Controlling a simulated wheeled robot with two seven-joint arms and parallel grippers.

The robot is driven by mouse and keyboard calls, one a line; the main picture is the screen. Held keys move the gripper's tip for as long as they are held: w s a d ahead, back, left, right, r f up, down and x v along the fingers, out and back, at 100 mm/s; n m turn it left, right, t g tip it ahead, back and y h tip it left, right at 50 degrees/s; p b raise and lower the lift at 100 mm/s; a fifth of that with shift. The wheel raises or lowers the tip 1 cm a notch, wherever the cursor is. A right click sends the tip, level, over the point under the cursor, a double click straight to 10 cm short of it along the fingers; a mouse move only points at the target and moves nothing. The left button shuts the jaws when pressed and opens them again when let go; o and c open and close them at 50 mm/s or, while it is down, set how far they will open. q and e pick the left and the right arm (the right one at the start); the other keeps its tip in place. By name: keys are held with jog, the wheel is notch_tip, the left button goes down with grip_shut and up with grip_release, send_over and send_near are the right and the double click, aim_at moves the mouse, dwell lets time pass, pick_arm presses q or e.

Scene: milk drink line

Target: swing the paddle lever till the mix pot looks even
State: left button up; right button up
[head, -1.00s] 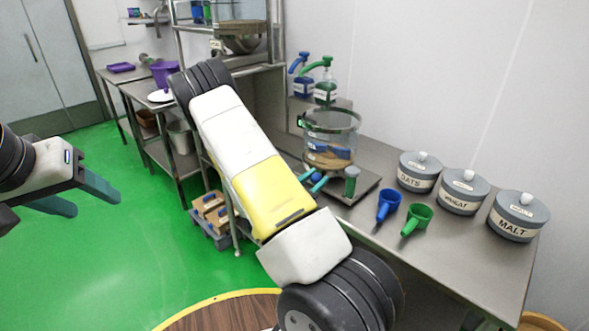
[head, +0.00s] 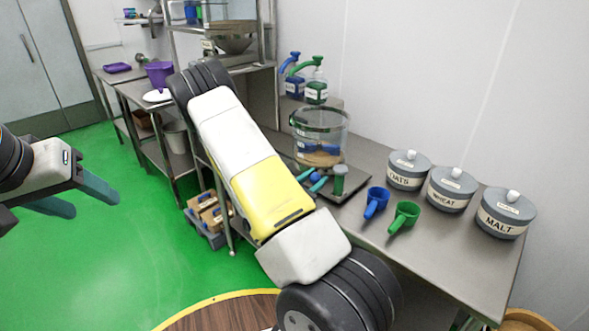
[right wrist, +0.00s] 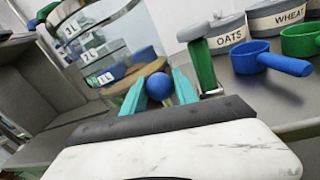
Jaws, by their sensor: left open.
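The mix pot (head: 320,124) is a clear vessel on the steel table, with a tan layer at its bottom and blue paddle parts (head: 313,148) inside. It also shows in the right wrist view (right wrist: 95,48), with litre marks and a tan layer below blue parts. The lever's round blue knob (right wrist: 160,86) sits between the teal fingers of my right gripper (right wrist: 159,88), which look closed on it. My right gripper (head: 313,181) is low beside the pot in the head view. My left gripper (head: 85,197) is open and empty over the green floor. The lever's shaft is hidden.
A green post with a grey top (head: 339,182) stands close right of my right gripper. Blue (head: 375,203) and green (head: 403,216) scoops and lidded tins of oats (head: 408,171), wheat (head: 452,190) and malt (head: 505,214) line the table. Pump bottles (head: 316,90) stand behind.

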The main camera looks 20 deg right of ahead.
aim_at(312, 181)
jog(key=o, duration=0.3)
jog(key=shift+a, duration=0.1)
jog(key=v, duration=0.7)
jog(key=shift+s+a, duration=0.2)
jog(key=shift+a, duration=0.05)
